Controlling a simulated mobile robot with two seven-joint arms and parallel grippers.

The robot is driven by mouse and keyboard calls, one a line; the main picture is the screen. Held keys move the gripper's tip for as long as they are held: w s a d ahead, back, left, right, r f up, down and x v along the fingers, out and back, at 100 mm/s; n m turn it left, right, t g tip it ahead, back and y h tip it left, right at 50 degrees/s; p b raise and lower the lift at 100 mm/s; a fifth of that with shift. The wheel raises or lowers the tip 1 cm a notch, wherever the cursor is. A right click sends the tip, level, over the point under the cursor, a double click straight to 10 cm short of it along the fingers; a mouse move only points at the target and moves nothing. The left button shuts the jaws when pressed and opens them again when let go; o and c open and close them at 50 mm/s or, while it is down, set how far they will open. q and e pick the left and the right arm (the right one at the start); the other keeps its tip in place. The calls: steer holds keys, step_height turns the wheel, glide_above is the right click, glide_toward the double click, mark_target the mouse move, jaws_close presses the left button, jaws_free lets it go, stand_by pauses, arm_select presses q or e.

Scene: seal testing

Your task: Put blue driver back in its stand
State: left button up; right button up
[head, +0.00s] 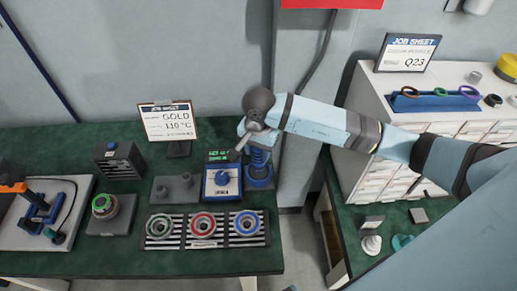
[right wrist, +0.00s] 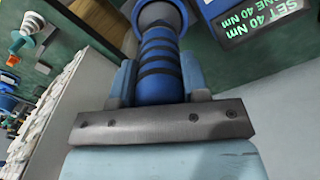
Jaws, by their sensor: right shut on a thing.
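My right gripper (head: 257,141) is at the right end of the green bench, pointing down. It is shut on the blue driver (head: 259,158), whose ribbed blue handle has black rings. In the right wrist view the driver (right wrist: 159,68) stands between the two pale blue fingers, with a grey collar at its far end. A round blue base (head: 259,183), which looks like the stand, is directly below the driver on the bench. The driver appears upright over it; I cannot tell whether it is seated or just above. My left gripper is not in view.
A blue box (head: 222,181) with a knob and green display stands close left of the driver. A striped tray (head: 183,241) with three colored rings lies in front. A job sheet (head: 168,122) stands behind. A white drawer cabinet (head: 362,118) is at right, beyond a gap.

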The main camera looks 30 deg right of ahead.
steer(key=o, duration=1.1)
step_height(320, 180, up, 9)
steer(key=p, duration=0.4)
